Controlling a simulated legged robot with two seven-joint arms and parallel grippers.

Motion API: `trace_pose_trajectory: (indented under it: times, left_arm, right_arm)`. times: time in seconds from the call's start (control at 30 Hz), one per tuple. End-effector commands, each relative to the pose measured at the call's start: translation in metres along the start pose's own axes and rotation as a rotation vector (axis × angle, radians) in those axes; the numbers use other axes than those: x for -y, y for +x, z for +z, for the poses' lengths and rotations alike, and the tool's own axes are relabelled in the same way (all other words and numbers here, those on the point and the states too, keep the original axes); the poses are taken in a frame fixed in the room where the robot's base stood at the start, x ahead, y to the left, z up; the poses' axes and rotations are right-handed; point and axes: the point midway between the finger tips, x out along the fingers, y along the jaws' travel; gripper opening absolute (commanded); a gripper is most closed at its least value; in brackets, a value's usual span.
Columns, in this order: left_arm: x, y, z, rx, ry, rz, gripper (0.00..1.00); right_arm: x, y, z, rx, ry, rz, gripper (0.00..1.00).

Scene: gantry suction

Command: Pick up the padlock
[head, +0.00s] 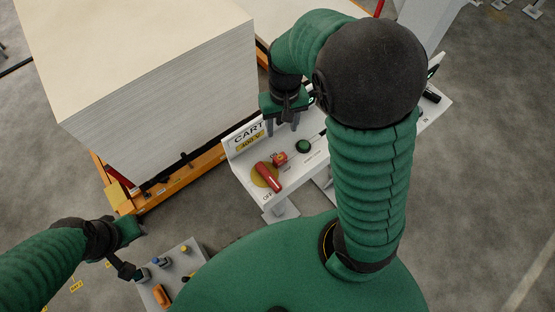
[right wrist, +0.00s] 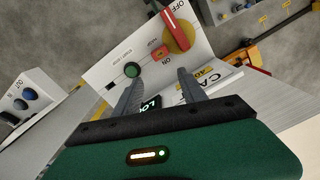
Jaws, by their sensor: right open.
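A small red block (head: 280,158) sits on the white control panel (head: 240,178), by the "ON" mark and next to a red rotary handle (head: 268,177) on a yellow disc. It may be the padlock; no shackle can be made out. The red block also shows in the right wrist view (right wrist: 163,54), just beyond my fingertips. My right gripper (head: 283,130) is open and empty above the panel, apart from the block. In the right wrist view the right gripper (right wrist: 159,78) has its fingers spread. My left gripper (head: 123,270) is at lower left; its jaws are unclear.
A green button (head: 303,146) lies right of the red block. A dark display with green letters (right wrist: 151,104) shows between my fingers. A tall stack of sheets (head: 180,110) stands left of the panel on an orange frame (head: 185,180). A grey box with buttons (head: 172,262) is at lower left.

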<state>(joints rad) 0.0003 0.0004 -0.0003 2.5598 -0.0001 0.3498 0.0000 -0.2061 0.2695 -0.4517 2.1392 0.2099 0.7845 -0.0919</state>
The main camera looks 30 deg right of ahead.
Motion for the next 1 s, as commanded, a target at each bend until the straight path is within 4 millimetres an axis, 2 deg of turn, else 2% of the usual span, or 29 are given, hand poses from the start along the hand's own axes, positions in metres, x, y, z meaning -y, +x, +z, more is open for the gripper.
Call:
trace_pose_trajectory:
  times: [0.1, 0.2, 0.3, 0.37, 0.47, 0.53, 0.8, 0.9, 1.0]
  left_arm:
    - [0.000, -0.001, 0.000, 0.000, 0.001, 0.000, 0.36]
    - [0.000, -0.002, 0.000, 0.000, 0.001, 0.000, 0.36]
    - [0.000, -0.002, -0.001, 0.000, 0.001, 0.000, 0.36]
    - [0.000, -0.002, 0.000, 0.000, 0.001, 0.000, 0.36]
    - [0.000, -0.003, -0.001, 0.000, 0.001, 0.000, 0.36]
    - [0.000, -0.004, -0.001, 0.000, 0.001, 0.000, 0.36]
    - [0.000, -0.006, -0.002, 0.000, 0.000, 0.000, 0.36]
    - [0.000, -0.007, -0.002, 0.000, 0.000, 0.000, 0.36]
    - [0.000, -0.007, -0.002, 0.000, 0.001, 0.000, 0.36]
  right_arm:
    - [-0.010, 0.000, 0.001, 0.026, 0.458, -0.035, 0.49]
    - [-0.013, 0.000, 0.002, 0.054, 0.823, -0.058, 0.49]
    - [-0.015, 0.000, 0.001, 0.081, 1.084, -0.071, 0.49]
    - [-0.015, 0.000, 0.001, 0.091, 1.178, -0.075, 0.49]
    - [-0.014, 0.005, 0.001, 0.099, 1.241, -0.075, 0.49]
    - [-0.012, 0.016, 0.002, 0.102, 1.244, -0.072, 0.49]
    - [-0.007, 0.086, 0.005, 0.102, 1.242, -0.072, 0.49]
    - [-0.005, 0.105, 0.005, 0.101, 1.242, -0.075, 0.49]
    - [-0.004, 0.115, 0.005, 0.099, 1.240, -0.076, 0.49]
